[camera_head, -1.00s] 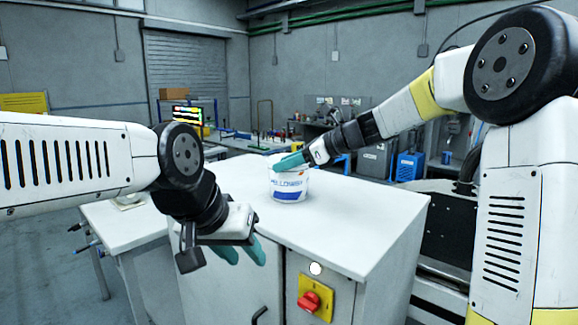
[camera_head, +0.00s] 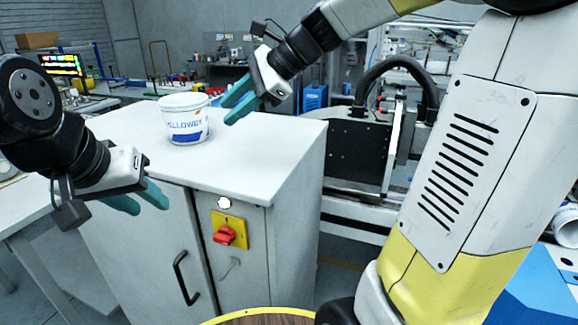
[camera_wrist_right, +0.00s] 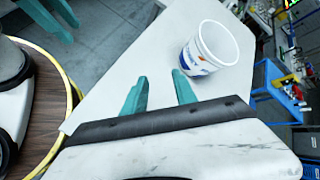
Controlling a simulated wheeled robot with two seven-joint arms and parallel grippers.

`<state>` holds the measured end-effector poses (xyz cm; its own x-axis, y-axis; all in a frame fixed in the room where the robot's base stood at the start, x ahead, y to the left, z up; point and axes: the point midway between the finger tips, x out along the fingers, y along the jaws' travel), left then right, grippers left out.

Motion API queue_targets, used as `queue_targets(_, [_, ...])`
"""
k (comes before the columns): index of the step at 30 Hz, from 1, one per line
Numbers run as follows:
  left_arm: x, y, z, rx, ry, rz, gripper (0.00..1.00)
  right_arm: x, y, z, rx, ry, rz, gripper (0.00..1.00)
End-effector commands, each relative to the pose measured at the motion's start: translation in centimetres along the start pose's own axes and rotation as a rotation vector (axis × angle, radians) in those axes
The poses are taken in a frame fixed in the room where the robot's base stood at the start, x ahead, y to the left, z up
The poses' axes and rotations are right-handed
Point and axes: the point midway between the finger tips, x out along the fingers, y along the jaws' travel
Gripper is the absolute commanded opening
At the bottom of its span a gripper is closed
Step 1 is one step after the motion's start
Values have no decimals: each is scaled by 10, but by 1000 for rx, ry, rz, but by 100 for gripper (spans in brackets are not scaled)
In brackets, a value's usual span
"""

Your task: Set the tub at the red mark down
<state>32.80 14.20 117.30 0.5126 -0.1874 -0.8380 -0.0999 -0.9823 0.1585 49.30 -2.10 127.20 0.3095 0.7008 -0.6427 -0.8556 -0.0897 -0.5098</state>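A white tub (camera_head: 185,120) with blue lettering stands upright and open on the white cabinet top (camera_head: 250,150). It also shows in the right wrist view (camera_wrist_right: 212,48), beyond the fingertips. My right gripper (camera_head: 232,106) is open and empty, above the cabinet top to the right of the tub and apart from it. Its teal fingers spread in the right wrist view (camera_wrist_right: 158,84). My left gripper (camera_head: 144,200) is open and empty in front of the cabinet, lower and left of the tub. I cannot make out a red mark on the cabinet top.
The cabinet front has a red knob (camera_head: 225,236) on a yellow plate and a black handle (camera_head: 184,277). The cabinet top is otherwise bare. Dark machinery (camera_head: 360,150) stands to the right of the cabinet.

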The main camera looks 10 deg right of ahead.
Motion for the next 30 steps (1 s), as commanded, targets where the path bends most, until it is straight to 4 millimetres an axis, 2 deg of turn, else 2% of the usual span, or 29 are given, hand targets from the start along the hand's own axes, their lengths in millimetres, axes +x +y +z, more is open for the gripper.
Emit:
queue_targets(1, [0, 0, 0, 0, 0, 0, 38, -12, 27, -3, -152, 64, 15, 34])
queue_targets(6, [0, 0, 0, 0, 0, 0, 38, -39, 107, -28, -685, 268, 127, 34])
queue_targets(9, [0, 0, 0, 0, 0, 0, 38, -53, 146, -44, -971, 365, 216, 34])
queue_targets(12, [0, 0, 0, 0, 0, 0, 38, -62, 174, -58, -1199, 435, 303, 34])
queue_targets(15, [0, 0, 0, 0, 0, 0, 38, -69, 192, -68, -1352, 477, 371, 34])
queue_targets(18, [0, 0, 0, 0, 0, 0, 38, -71, 200, -73, -1430, 496, 409, 34])
queue_targets(30, [0, 0, 0, 0, 0, 0, 38, -72, 202, -74, -1450, 500, 420, 34])
